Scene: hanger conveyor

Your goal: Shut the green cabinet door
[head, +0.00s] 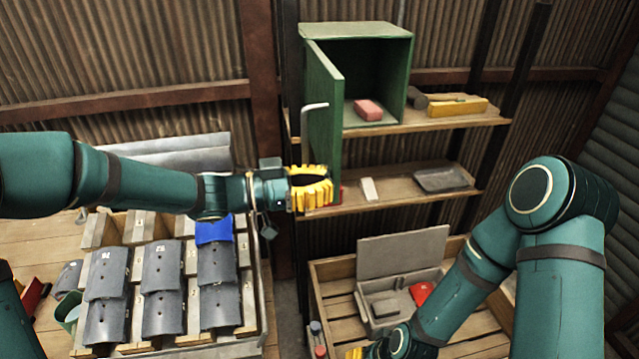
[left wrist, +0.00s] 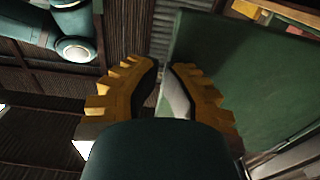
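The green cabinet (head: 360,30) stands on the upper shelf. Its door (head: 322,75) is open, swung out towards me at the cabinet's left side, with a light grey handle (head: 306,140) on its outer face. My left gripper (head: 318,190) is open at the door's lower outer edge, just below the handle. In the left wrist view the fingers (left wrist: 163,85) are apart, with the door (left wrist: 235,80) at right. A pale grey piece beside the right finger may be the handle; contact is unclear. My right gripper (head: 354,353) is mostly cut off at the bottom edge.
A pink block (head: 369,110) lies inside the cabinet. A yellow wooden tool (head: 457,107) lies to its right on the shelf. The lower shelf holds a pale block (head: 369,189) and a dark tray (head: 441,179). A grey open box (head: 400,255) sits in a wooden crate below.

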